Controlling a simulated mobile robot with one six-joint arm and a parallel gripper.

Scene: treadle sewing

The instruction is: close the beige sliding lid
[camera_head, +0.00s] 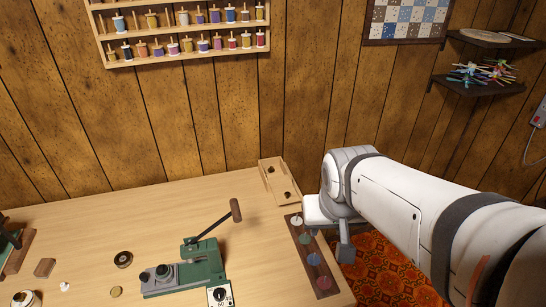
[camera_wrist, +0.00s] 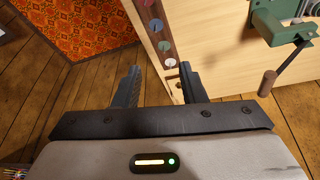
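A narrow beige wooden box with its lid (camera_head: 279,181) stands at the back right corner of the table, near the wall. Two dark round spots show on it. I cannot tell how far the lid is slid. In the wrist view, a part of the pale box (camera_wrist: 173,88) shows between my fingers, close to the right one, which hides some of it. My gripper (camera_wrist: 158,72) is open, its fingers wide apart with nothing gripped.
A dark strip with coloured discs (camera_head: 311,258) lies along the table's right edge. A green press with a wooden-handled lever (camera_head: 203,262) stands left of it. A spool rack (camera_head: 185,50) and dark shelves (camera_head: 482,80) hang on the wall. The table's back left is clear.

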